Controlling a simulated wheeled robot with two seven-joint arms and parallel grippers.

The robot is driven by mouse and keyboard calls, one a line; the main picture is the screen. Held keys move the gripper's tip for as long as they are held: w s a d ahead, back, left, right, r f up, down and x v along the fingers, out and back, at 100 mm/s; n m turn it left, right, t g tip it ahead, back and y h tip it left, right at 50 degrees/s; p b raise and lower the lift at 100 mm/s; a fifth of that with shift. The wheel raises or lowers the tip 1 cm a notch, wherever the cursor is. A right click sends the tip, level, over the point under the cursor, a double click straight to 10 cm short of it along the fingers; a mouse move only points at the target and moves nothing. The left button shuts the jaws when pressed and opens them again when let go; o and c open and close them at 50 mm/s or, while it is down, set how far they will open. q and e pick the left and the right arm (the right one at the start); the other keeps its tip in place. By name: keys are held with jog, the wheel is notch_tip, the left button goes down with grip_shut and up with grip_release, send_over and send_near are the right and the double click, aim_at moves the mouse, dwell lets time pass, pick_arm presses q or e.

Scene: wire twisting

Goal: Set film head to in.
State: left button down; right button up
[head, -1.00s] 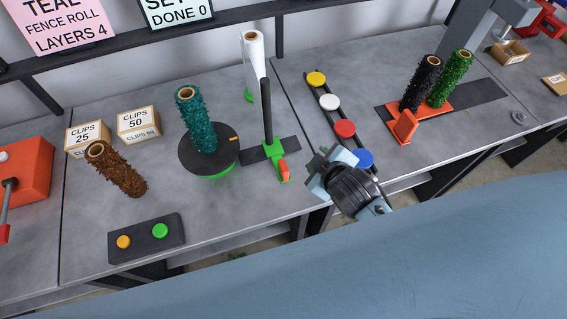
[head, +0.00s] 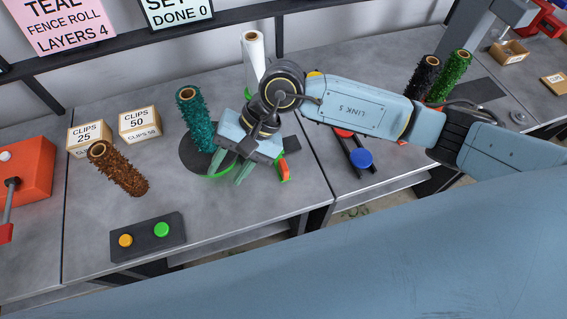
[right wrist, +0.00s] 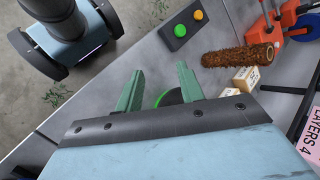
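The film head is mostly hidden behind my right gripper (head: 228,167) in the head view. The white film roll (head: 254,58) stands upright behind. My right gripper is open, with its fingers apart and nothing visible between them but the turntable's green rim below; it also shows in the right wrist view (right wrist: 159,70). It hangs over the right side of the turntable, left of the orange part. Contact cannot be told. My left gripper is not in view.
A teal fence roll (head: 197,125) stands on the dark turntable (head: 187,155), close to my gripper. A brown roll (head: 122,170), clip boxes (head: 139,122) and a two-button panel (head: 146,238) are at left.

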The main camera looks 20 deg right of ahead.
aim_at(283, 165)
jog(key=w+d+f+n+t+h, duration=0.1)
jog(key=w+d+n+h, duration=0.1)
jog(key=w+d+h, duration=0.3)
jog(key=w+d+f+n+t+h, duration=0.1)
jog(key=d+n+h, duration=0.15)
jog(key=d, duration=0.55)
jog(key=shift+m, duration=0.25)
jog(key=f, duration=1.3)
jog(key=shift+s+a+f+p, duration=0.1)
jog(key=shift+s+a+p, duration=0.1)
jog(key=shift+a+p, duration=0.15)
grip_shut()
